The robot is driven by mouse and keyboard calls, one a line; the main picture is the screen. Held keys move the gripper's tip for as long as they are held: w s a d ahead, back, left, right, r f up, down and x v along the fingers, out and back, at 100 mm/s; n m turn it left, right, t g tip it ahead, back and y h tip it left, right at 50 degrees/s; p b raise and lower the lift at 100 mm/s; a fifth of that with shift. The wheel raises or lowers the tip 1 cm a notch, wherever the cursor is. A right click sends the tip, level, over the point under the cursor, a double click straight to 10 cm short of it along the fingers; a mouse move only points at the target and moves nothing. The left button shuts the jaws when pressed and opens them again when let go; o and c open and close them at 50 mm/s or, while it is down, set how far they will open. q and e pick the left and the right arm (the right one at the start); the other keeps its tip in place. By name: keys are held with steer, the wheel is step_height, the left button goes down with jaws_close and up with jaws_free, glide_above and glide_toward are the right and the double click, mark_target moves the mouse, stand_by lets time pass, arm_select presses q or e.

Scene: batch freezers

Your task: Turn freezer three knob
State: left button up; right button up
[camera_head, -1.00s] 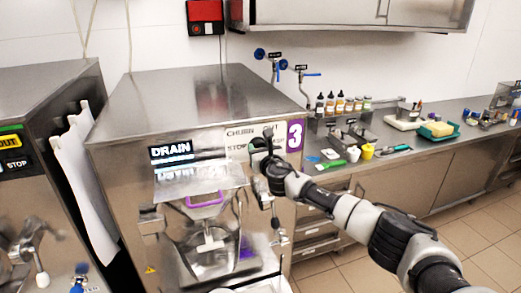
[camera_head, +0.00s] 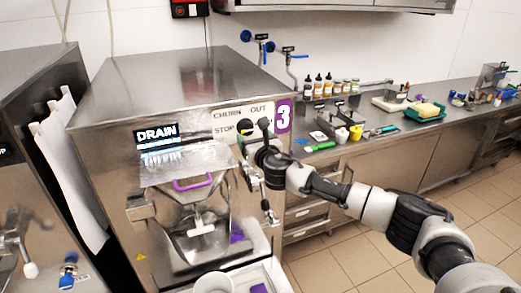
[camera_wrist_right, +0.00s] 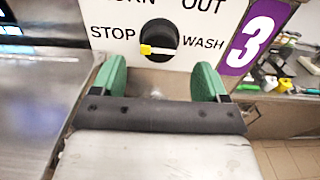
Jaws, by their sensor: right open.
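The freezer three knob (camera_wrist_right: 160,38) is a round black dial with a yellow pointer, on a white plate in the right wrist view. The pointer is turned left, just under the level of the word STOP. WASH is at its right. In the head view my right gripper (camera_head: 255,130) is in front of this plate, beside the purple 3 label (camera_head: 283,116), and largely hides the knob. In the wrist view the green fingers of my right gripper (camera_wrist_right: 158,82) are apart, below and either side of the knob, with nothing between them. My left gripper is out of view.
The freezer's display (camera_head: 157,134) reads DRAIN. A counter (camera_head: 450,115) with bottles and tools runs to the right. Another freezer (camera_head: 30,90) stands at the left.

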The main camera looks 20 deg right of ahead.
steer(key=shift+s+d+b, duration=0.1)
steer(key=shift+s+b, duration=0.55)
steer(key=shift+s, duration=2.05)
steer(key=s+d+f+m+g+b, duration=0.15)
steer(key=f+m, duration=0.35)
steer(key=f, duration=0.8)
steer(key=s+f+m+g+h+b, duration=0.1)
steer(key=s+f+m+g+b, duration=0.3)
steer(key=f, duration=0.9)
steer(key=s+d+f+m+g, duration=0.1)
steer(key=f+m, duration=0.4)
steer(key=f, duration=0.8)
steer(key=s+d+f+m+g+b, duration=0.1)
steer(key=s+f+m+g+b, duration=0.25)
steer(key=s+f+m, duration=0.95)
steer(key=s+a+f+m+g+b, duration=0.1)
steer(key=s+f+m+g, duration=0.1)
steer(key=s+f, duration=0.6)
steer(key=s+a+f+m+g+b, duration=0.1)
steer(key=s+f, duration=0.8)
steer(key=s, duration=1)
steer(key=s+a+f+m+g, duration=0.1)
steer(key=s+f+m+g, duration=0.3)
steer(key=s+f, duration=0.4)
steer(key=s, duration=0.6)
steer(key=shift+f+b, duration=0.15)
steer(key=shift+b, duration=0.25)
